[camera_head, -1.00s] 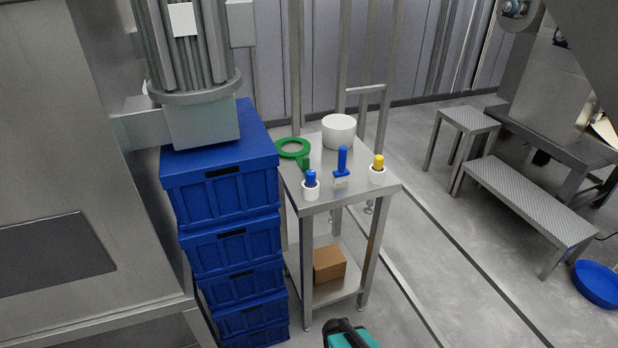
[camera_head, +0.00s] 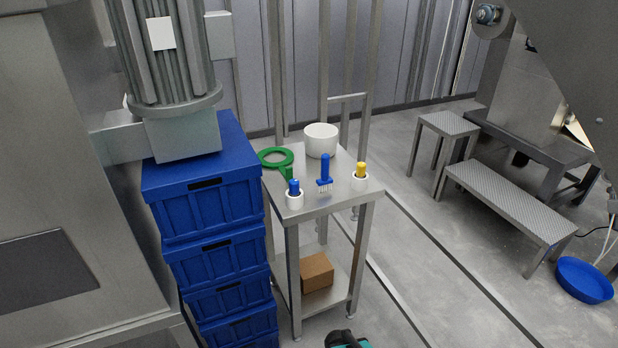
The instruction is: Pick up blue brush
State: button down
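The blue brush (camera_head: 325,172) stands upright on the steel table (camera_head: 339,196), with its blue handle up and pale bristles down. It is between a white cup with a blue top (camera_head: 294,194) on its left and a white cup with a yellow top (camera_head: 360,176) on its right. A dark and teal part shows at the bottom edge; I cannot tell whether it is mine. My gripper is not clearly seen in this view.
A green ring-shaped tool (camera_head: 275,158) and a white bowl (camera_head: 321,140) are at the table's back. Stacked blue crates (camera_head: 208,195) stand close on the left. A cardboard box (camera_head: 317,272) is on the lower shelf. Steel benches (camera_head: 508,200) and a blue basin (camera_head: 584,280) are right.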

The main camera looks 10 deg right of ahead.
aim_at(326, 183)
jog(key=i, duration=0.9)
jog(key=u, duration=0.05)
